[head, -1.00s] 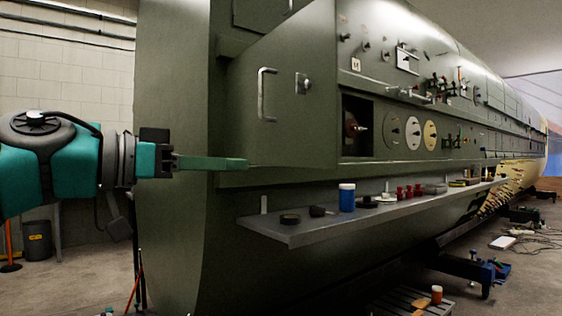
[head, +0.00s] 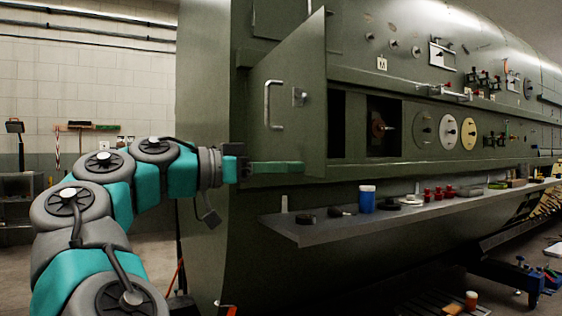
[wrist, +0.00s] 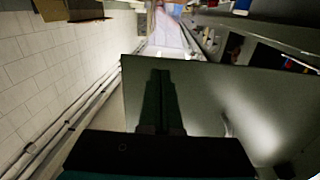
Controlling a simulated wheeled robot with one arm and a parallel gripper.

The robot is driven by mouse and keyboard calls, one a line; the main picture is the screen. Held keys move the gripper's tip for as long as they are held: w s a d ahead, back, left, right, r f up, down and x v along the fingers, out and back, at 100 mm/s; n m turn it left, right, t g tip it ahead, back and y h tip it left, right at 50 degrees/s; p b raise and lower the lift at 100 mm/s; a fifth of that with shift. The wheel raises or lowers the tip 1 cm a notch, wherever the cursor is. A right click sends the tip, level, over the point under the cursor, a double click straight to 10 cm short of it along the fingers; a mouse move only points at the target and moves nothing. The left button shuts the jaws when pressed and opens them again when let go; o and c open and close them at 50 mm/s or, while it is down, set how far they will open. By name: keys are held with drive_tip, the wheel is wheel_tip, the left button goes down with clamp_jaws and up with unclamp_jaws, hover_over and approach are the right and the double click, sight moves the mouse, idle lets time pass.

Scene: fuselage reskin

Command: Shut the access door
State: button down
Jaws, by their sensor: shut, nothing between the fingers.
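The access door (head: 302,110) is a dark green panel with a pale bar handle (head: 270,105) and a small latch on its face. It stands open, swung out from the fuselage, and a dark opening (head: 384,127) shows to its right. My gripper (head: 300,168) is shut and empty, its green fingers at the lower part of the door's handle side. I cannot tell whether they touch it. In the wrist view the door panel (wrist: 215,100) fills the middle, with the dark fingers (wrist: 160,85) in front of it.
A grey shelf (head: 315,236) juts from the fuselage below the door, holding a blue jar (head: 366,199), black discs and several small red parts. Dials and fittings line the fuselage to the right. A blue stand (head: 510,278) is on the floor at lower right. Open floor lies left.

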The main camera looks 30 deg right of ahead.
drive_tip(key=shift+d, duration=0.6)
